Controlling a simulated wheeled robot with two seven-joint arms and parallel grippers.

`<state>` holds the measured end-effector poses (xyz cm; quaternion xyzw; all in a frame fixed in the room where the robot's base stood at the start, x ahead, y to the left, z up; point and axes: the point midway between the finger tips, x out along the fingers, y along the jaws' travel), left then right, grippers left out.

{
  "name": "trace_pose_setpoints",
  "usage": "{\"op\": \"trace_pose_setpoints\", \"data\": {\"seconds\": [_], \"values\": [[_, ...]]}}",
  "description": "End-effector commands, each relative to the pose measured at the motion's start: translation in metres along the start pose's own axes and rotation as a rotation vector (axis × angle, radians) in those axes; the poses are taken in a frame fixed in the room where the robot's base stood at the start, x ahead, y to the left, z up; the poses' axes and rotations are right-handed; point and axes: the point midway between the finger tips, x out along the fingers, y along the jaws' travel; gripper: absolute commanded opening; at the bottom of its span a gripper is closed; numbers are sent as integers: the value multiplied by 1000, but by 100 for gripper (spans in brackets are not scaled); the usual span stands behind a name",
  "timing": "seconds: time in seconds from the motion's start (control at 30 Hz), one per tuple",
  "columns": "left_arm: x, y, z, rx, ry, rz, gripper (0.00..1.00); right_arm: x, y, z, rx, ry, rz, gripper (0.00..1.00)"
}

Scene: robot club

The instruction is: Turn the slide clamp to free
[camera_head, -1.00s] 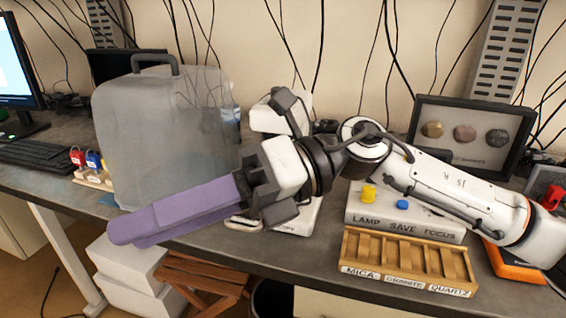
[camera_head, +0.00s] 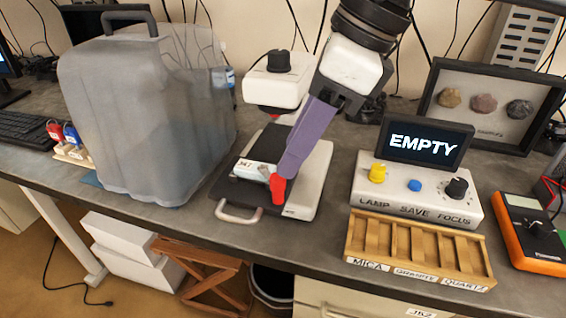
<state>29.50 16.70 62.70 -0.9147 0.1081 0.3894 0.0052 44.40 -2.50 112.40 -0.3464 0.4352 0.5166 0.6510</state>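A microscope stands on the bench with a white head (camera_head: 277,88) and a dark stage (camera_head: 222,192). A slide (camera_head: 250,170) with a white label lies on the stage. The red slide clamp (camera_head: 278,188) stands at the right end of the slide. My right gripper (camera_head: 285,174) reaches down from the top right. Its purple fingers lie together and look shut. Their tips are at the top of the red clamp and seem to touch it; they hide part of it and of the slide. My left gripper is not in view.
Right of the microscope are a control box (camera_head: 397,205) with knobs, a screen (camera_head: 424,143) reading EMPTY, a wooden tray (camera_head: 361,246) and an orange meter (camera_head: 529,238). A large translucent cover (camera_head: 145,120) stands close on the left. The bench front edge is near.

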Motion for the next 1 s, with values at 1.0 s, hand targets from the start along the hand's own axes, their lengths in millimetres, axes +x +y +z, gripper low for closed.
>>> {"op": "trace_pose_setpoints", "data": {"seconds": [1.0], "values": [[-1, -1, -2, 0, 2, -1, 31, 49, 1, 0, 1, -2, 1, 0]]}}
